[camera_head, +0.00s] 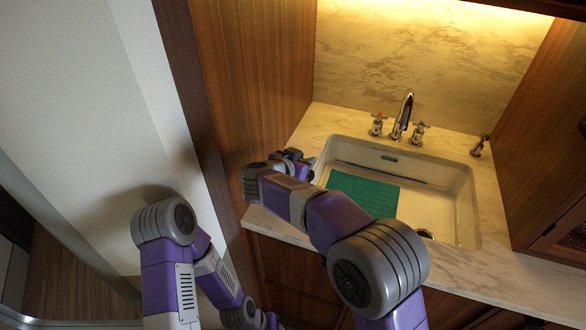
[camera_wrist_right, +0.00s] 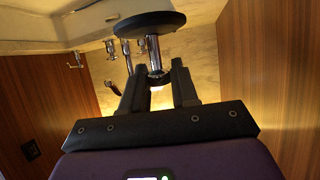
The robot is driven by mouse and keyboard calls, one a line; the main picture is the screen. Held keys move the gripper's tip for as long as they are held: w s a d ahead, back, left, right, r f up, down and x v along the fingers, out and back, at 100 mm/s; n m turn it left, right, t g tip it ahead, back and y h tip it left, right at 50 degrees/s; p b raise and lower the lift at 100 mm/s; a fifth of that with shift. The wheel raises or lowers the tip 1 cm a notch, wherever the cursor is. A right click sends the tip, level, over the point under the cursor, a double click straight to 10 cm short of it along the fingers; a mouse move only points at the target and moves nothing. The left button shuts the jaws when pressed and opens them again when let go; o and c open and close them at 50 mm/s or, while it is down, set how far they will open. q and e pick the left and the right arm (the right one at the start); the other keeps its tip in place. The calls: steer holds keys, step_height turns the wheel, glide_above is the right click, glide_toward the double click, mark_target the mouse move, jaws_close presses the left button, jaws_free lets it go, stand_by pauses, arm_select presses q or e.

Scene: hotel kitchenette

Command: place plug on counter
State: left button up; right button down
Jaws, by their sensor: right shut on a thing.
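The plug (camera_wrist_right: 152,30), with a flat black disc and a shiny metal stem, shows in the right wrist view. My right gripper (camera_wrist_right: 157,88) is shut on the rounded metal end of the stem, with the disc beyond the fingertips. In the head view my right gripper (camera_head: 303,162) is over the left side of the sink, partly hidden by its own arm; I cannot make out the plug there. The pale marble counter (camera_head: 507,272) surrounds the sink (camera_head: 462,205). My left arm is low at the left, and its gripper does not show.
A teal ribbed mat (camera_head: 363,193) lies in the sink, with the drain (camera_head: 425,233) to its right. A tap (camera_head: 402,116) with two handles stands behind. Wooden panels (camera_head: 262,70) close in the left and right sides. Bare counter lies at the front right.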

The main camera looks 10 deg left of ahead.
steer(key=s+a+r+n+t+y, duration=0.1)
steer(key=s+a+r+n+y, duration=0.2)
steer(key=a, duration=0.4)
steer(key=f+b, duration=0.1)
steer(key=f, duration=0.2)
steer(key=f+b, duration=0.2)
steer(key=f, duration=0.2)
steer(key=s+f+b, duration=0.1)
steer(key=f+b, duration=0.1)
steer(key=f, duration=0.2)
steer(key=shift+a, duration=0.25)
steer(key=shift+r, duration=0.2)
steer(key=shift+s, duration=0.1)
steer(key=shift+f, duration=0.15)
steer(key=c, duration=0.9)
jaws_free()
steer(key=shift+o, duration=0.2)
